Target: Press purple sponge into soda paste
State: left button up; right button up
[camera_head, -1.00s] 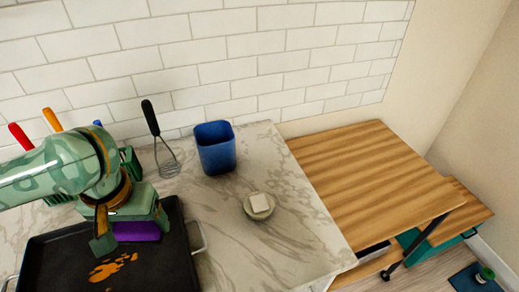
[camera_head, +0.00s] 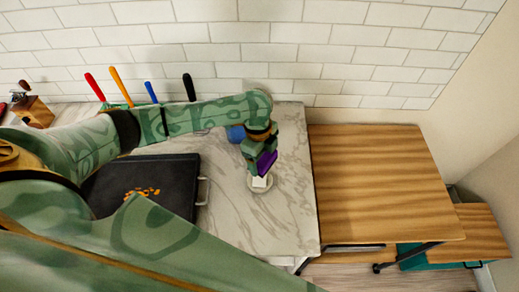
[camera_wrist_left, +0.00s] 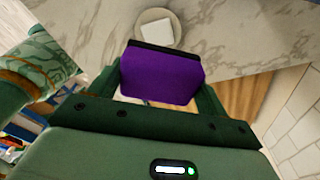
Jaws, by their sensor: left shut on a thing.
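My left gripper (camera_head: 262,152) is shut on the purple sponge (camera_head: 268,163), which also shows between the fingers in the left wrist view (camera_wrist_left: 160,78). The sponge has a dark strip along its far edge. A small round dish (camera_head: 261,189) sits on the marble counter with a white block (camera_head: 260,183) on it, likely the soda paste. In the head view the sponge overlaps the back of the block. In the left wrist view the block (camera_wrist_left: 158,33) shows just beyond the sponge. Whether they touch is unclear. My right gripper is not in view.
A dark pan (camera_head: 120,180) with orange stains lies left of the dish, its handle (camera_head: 203,190) facing it. A blue cup (camera_head: 236,134) stands behind, partly hidden by my arm. Coloured handles (camera_head: 121,86) stand along the back. A wooden table (camera_head: 375,185) adjoins the counter.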

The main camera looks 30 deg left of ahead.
aim_at(260, 180)
pick_arm(q)
jog(key=shift+s+a+f+m+p, duration=0.15)
jog(key=shift+f+m+p, duration=0.1)
jog(key=shift+m, duration=0.25)
jog(key=shift+s+d+f+m+p, duration=0.15)
jog(key=shift+f+m+p, duration=0.1)
jog(key=shift+m, duration=0.25)
jog(key=shift+s+a+f, duration=0.1)
jog(key=shift+a+f, duration=0.1)
jog(key=shift+a+f+m, duration=0.1)
jog(key=shift+f+m, duration=0.15)
jog(key=shift+m, duration=0.05)
notch_tip(260, 180, down, 6)
jog(key=b, duration=0.7)
jog(key=shift+r, duration=0.15)
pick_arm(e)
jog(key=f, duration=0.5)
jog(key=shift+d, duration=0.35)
pick_arm(q)
jog(key=shift+f, duration=0.45)
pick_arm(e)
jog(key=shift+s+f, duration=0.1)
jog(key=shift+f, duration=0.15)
pick_arm(q)
jog(key=shift+s+f, duration=0.1)
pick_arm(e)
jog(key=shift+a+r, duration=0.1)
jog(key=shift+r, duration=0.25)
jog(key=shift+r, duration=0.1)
